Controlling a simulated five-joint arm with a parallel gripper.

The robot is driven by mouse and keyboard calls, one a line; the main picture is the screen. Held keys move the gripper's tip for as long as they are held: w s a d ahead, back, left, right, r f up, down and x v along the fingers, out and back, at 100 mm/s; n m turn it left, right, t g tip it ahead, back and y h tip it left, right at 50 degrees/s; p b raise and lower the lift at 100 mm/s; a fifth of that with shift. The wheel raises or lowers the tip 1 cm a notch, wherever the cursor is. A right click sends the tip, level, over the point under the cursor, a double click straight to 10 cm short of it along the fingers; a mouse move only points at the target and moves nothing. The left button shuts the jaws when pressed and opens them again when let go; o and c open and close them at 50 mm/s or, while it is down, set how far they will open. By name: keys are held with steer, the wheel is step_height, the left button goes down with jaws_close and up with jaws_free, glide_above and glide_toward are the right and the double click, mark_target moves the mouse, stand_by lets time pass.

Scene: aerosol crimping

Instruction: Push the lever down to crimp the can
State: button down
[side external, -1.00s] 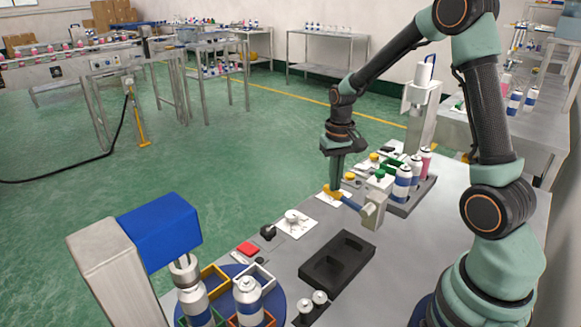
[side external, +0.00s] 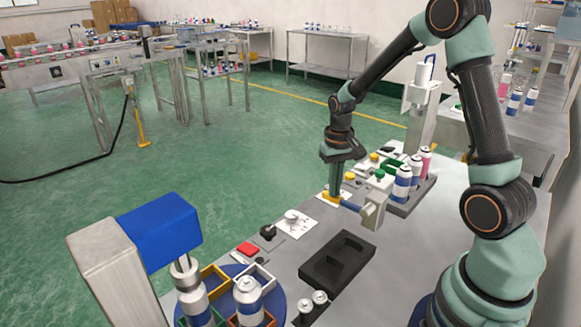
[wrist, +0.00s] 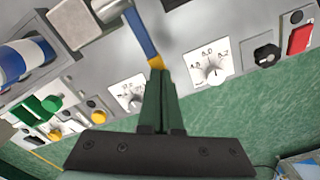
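The lever (side external: 350,207) is a blue bar with a yellow tip, fixed to a grey box (side external: 375,205) on the bench. It also shows in the wrist view (wrist: 139,32). My gripper (side external: 336,192) points down at the lever's yellow end. In the wrist view, the fingertips (wrist: 163,72) are together at the yellow tip, and appear to touch it from above with nothing between them. A white and blue can (side external: 195,304) stands upright under the blue-topped head (side external: 160,230) at the lower left; its base is cut off by the frame.
A second can (side external: 248,300) stands on the blue turntable (side external: 278,300). A black tray (side external: 338,261), dials (side external: 296,222) and a red button (side external: 248,248) lie along the bench. Several cans (side external: 402,182) stand in a rack behind the lever box. Green and yellow knobs (wrist: 45,107) are nearby.

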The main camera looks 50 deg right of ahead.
steer(key=shift+s+f, duration=0.15)
steer(key=shift+f, duration=0.5)
stand_by(0.4)
steer(key=shift+r, duration=2.95)
step_height(320, 180, up, 9)
steer(key=shift+r, duration=0.1)
steer(key=s+a+r+n+t, duration=0.3)
steer(key=s+a+n+t, duration=0.2)
steer(key=s+a, duration=0.4)
steer(key=a+n, duration=0.1)
steer(key=a, duration=0.3)
steer(key=shift+a+t, duration=0.25)
steer(key=shift+t, duration=0.05)
